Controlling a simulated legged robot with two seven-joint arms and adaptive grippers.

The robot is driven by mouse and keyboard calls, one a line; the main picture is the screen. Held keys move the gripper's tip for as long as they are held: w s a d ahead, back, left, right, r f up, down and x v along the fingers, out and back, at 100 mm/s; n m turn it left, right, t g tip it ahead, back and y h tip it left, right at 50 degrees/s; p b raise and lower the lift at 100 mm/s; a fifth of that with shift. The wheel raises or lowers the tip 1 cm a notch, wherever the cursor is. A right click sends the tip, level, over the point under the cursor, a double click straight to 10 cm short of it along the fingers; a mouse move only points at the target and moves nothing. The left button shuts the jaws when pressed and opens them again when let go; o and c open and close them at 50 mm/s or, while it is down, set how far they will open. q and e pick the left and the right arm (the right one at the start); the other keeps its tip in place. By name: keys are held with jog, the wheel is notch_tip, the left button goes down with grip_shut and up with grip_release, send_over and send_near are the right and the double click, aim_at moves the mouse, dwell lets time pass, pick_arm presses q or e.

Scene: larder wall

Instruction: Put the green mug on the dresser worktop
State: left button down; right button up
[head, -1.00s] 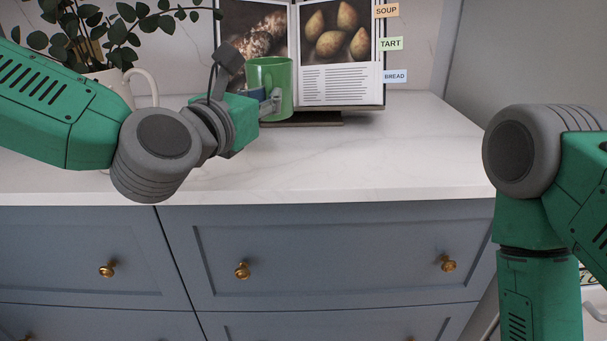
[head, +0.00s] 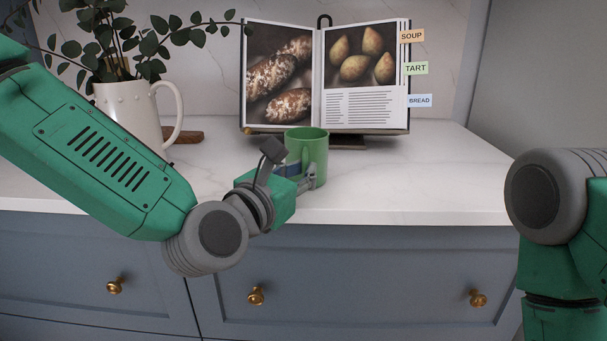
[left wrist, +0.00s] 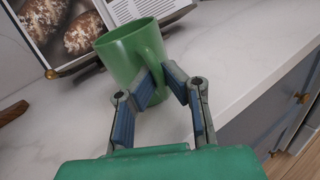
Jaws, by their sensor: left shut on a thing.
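The green mug (head: 313,152) is upright over the front part of the white marble dresser worktop (head: 420,180), in front of the open cookbook. My left gripper (head: 308,180) is shut on it from the left and front. In the left wrist view the gripper's fingers (left wrist: 160,82) close on the handle side of the mug (left wrist: 128,55). The mug's base looks at or just above the worktop; I cannot tell if it touches. The right arm shows at the right edge of the head view, but its gripper is out of view.
The open cookbook (head: 363,107) with tabs stands on a dark stand (head: 350,142) at the back. A white jug (head: 140,115) with leafy stems stands at the back left, beside a wooden board (head: 190,136). The worktop right of the mug is clear. Blue-grey drawers (head: 370,268) lie below its front edge.

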pick_arm(q)
jog(key=c, duration=1.7)
grip_release()
jog(key=shift+d, duration=0.15)
jog(key=shift+d, duration=0.1)
jog(key=shift+s, duration=0.15)
jog(key=p+v, duration=0.6)
jog(key=v, duration=0.6)
jog(key=shift+f, duration=0.1)
